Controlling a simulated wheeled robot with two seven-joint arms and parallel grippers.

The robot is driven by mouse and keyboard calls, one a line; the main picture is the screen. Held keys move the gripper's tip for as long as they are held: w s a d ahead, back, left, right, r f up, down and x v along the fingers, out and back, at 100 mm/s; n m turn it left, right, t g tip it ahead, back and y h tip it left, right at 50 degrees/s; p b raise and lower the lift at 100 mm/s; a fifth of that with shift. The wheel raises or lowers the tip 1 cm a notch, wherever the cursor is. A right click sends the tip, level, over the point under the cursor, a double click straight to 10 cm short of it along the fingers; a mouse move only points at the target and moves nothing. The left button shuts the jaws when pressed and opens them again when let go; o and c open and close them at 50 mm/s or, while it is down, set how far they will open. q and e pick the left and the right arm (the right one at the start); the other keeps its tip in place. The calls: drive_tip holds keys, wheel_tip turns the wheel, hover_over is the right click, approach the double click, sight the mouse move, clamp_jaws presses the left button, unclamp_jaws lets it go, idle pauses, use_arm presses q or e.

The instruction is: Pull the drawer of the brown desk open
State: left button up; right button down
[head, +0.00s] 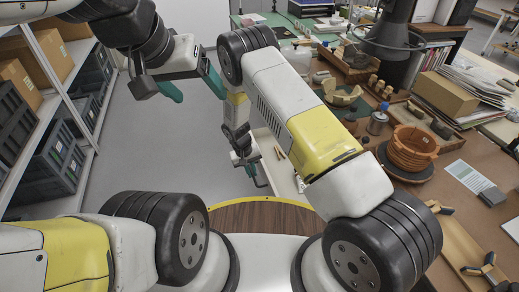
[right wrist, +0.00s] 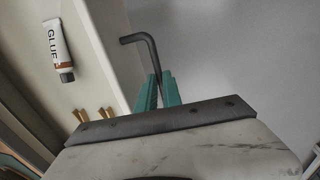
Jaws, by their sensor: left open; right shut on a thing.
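The brown desk (head: 455,150) fills the right side of the head view. Its drawer (head: 283,176) stands open, its pale inside showing left of the desktop; it also shows in the right wrist view (right wrist: 85,90). The dark bent drawer handle (right wrist: 140,38) runs down between the teal fingers of my right gripper (right wrist: 158,90), which is shut on it. In the head view my right gripper (head: 247,160) is at the drawer's front, partly hidden by its own arm. My left gripper (head: 192,88) is open and empty over the floor, apart from the desk.
A glue tube (right wrist: 59,50) and wooden pieces (right wrist: 94,115) lie in the drawer. An orange pot (head: 412,148) and sherds (head: 342,95) are on the desktop. Shelves with grey crates (head: 55,150) stand at left. The grey floor (head: 150,150) between is clear.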

drive_tip(key=shift+s+a, duration=0.1)
drive_tip(key=shift+a, duration=0.2)
drive_tip(key=c, duration=1.8)
unclamp_jaws()
drive_tip(key=r, duration=0.2)
drive_tip(key=a+r, duration=0.1)
drive_tip(key=r, duration=0.4)
drive_tip(key=shift+s+a+r, duration=0.2)
drive_tip(key=shift+s+r, duration=0.1)
